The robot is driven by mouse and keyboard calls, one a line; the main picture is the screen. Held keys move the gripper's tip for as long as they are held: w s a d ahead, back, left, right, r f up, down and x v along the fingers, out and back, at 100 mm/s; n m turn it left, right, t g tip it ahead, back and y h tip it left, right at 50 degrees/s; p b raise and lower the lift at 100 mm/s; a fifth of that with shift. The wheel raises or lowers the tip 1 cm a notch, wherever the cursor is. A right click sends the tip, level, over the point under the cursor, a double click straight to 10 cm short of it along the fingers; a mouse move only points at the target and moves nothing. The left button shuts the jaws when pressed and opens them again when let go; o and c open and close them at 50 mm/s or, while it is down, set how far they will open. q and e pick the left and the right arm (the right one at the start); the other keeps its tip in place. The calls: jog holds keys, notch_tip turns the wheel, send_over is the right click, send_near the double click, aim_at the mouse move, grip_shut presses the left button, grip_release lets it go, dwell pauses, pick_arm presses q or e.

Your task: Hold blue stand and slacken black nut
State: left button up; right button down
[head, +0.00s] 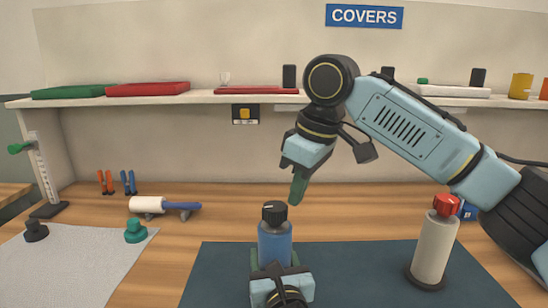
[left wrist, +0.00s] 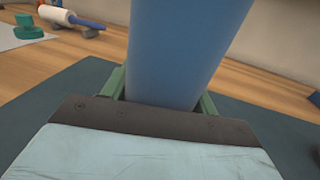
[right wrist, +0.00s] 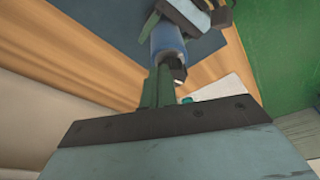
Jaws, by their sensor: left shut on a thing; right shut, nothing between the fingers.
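The blue stand (head: 275,246) stands upright on the dark mat (head: 350,262) in the head view. The black nut (head: 274,212) sits on its top. My left gripper (head: 276,268) is shut around the stand's lower part; in the left wrist view the blue stand (left wrist: 187,50) fills the space between the green fingers. My right gripper (head: 298,190) is shut and empty, above and slightly right of the nut, its green fingers pointing down and apart from it in the head view. In the right wrist view the blue stand (right wrist: 167,38) and black nut (right wrist: 178,68) show beyond the fingertips.
A white bottle-shaped stand (head: 435,246) with a red knob (head: 447,205) stands on the mat's right. A paint roller (head: 163,206), a green knob (head: 137,231) and a dark knob (head: 36,230) are at left. A shelf (head: 200,99) with covers runs along the back.

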aim_at(275, 215)
pick_arm(q)
jog(key=shift+r, duration=0.15)
pick_arm(e)
jog(key=shift+w+a+v, duration=0.1)
jog(key=shift+a+v, duration=0.1)
jog(key=shift+v, duration=0.8)
jog(key=shift+w+a+v, duration=0.15)
jog(key=shift+a+v, duration=0.05)
jog(key=shift+v, duration=0.8)
jog(key=shift+r, duration=0.1)
notch_tip(275, 215, down, 6)
jog(key=s+a, duration=0.1)
jog(key=s, duration=0.1)
jog(key=shift+s+a, duration=0.15)
jog(key=shift+a, duration=0.15)
jog(key=shift+w+a, duration=0.15)
jog(key=shift+w, duration=0.1)
